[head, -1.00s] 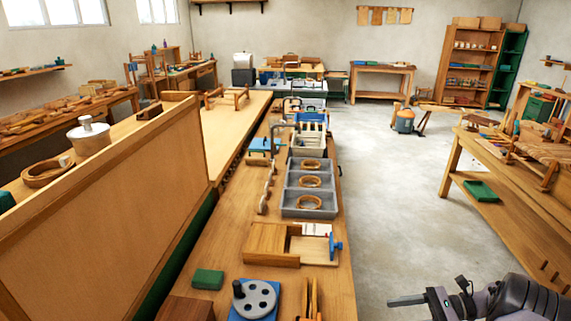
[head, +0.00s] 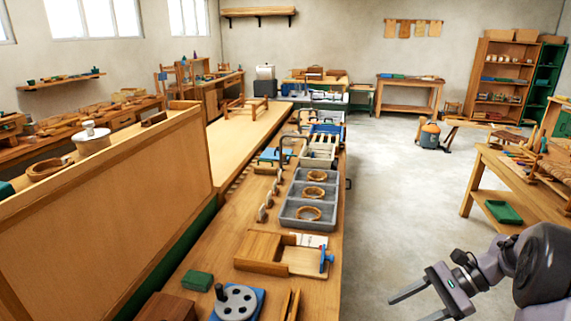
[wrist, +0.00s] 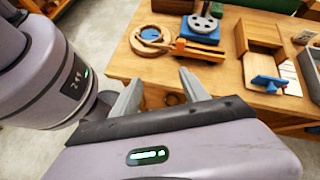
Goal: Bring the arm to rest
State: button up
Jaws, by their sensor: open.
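My gripper (head: 412,302) is at the lower right of the head view, over the grey floor to the right of the long wooden bench (head: 222,255). Its two grey fingers are apart with nothing between them. In the wrist view my gripper (wrist: 160,88) points toward the bench edge, and its fingers show open and empty there too. My arm reaches in from the right edge of the head view.
The bench carries a grey tray (head: 296,199) with ring-shaped pieces, a wooden box (head: 262,250) with a blue clamp, and a grey disc on a blue base (head: 238,302). A wooden table (head: 487,176) stands at right. Open floor (head: 395,200) lies between.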

jog(key=s+a+r+n+h, duration=0.5)
jog(key=s+a+r, duration=0.1)
jog(key=a+r, duration=0.4)
jog(key=s+a+r+n+t+h, duration=0.1)
jog(key=s+a+n+t, duration=0.2)
jog(key=s, duration=0.3)
jog(key=s+a+r+n+t+h, duration=0.2)
jog(key=s+a+n+t, duration=0.1)
jog(key=s, duration=0.4)
jog(key=shift+a+h, duration=0.3)
jog(key=shift+a, duration=0.2)
